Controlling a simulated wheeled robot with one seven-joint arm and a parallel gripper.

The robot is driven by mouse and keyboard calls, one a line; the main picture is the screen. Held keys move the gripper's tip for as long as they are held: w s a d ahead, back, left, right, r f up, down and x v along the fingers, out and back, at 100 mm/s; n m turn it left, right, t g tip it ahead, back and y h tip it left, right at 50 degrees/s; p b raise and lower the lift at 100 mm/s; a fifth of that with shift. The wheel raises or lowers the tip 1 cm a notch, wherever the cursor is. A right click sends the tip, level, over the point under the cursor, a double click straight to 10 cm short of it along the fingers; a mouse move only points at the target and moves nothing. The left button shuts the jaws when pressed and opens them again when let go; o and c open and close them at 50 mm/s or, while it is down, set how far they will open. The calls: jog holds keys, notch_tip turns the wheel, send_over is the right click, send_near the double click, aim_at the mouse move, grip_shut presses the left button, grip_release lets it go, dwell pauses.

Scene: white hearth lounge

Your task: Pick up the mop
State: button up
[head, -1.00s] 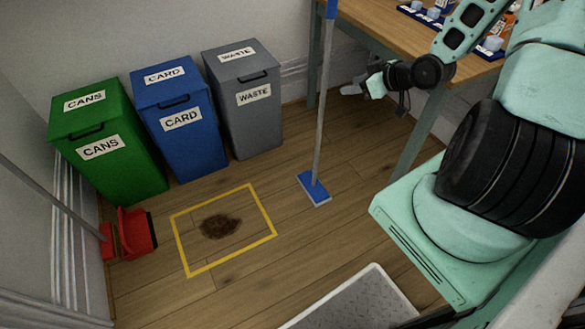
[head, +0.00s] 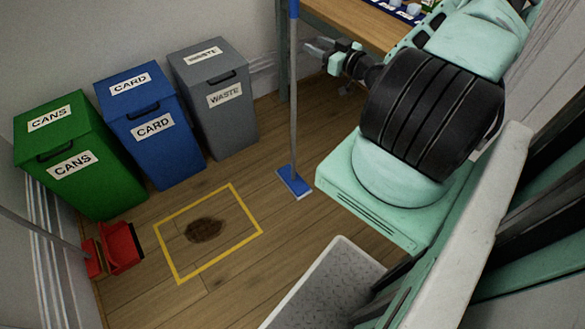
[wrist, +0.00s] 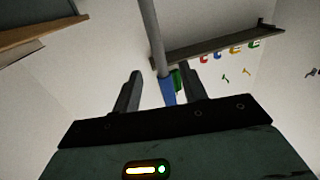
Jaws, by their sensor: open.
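The mop stands upright on the floor, with a flat blue head (head: 293,181), a grey pole (head: 294,90) and a blue upper grip at the top edge of the head view. My gripper (head: 318,46) is open and empty, just right of the pole at upper height. In the wrist view the pole (wrist: 150,35) runs down from the top to a blue section (wrist: 167,92), which shows between the two open fingers of my gripper (wrist: 160,74). Whether the pole is fully between the fingers or still ahead of them I cannot tell.
A wooden table (head: 345,25) with small items stands behind my arm. Grey (head: 215,100), blue (head: 150,125) and green (head: 75,160) bins line the wall. A yellow floor outline (head: 180,280) surrounds a brown stain (head: 204,230). A red dustpan (head: 120,247) stands at left.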

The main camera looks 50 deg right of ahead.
aim_at(294, 32)
jog(key=w, duration=0.3)
jog(key=w+p, duration=0.1)
jog(key=w, duration=0.6)
jog(key=shift+d, duration=0.4)
jog(key=shift+r, duration=0.1)
grip_shut()
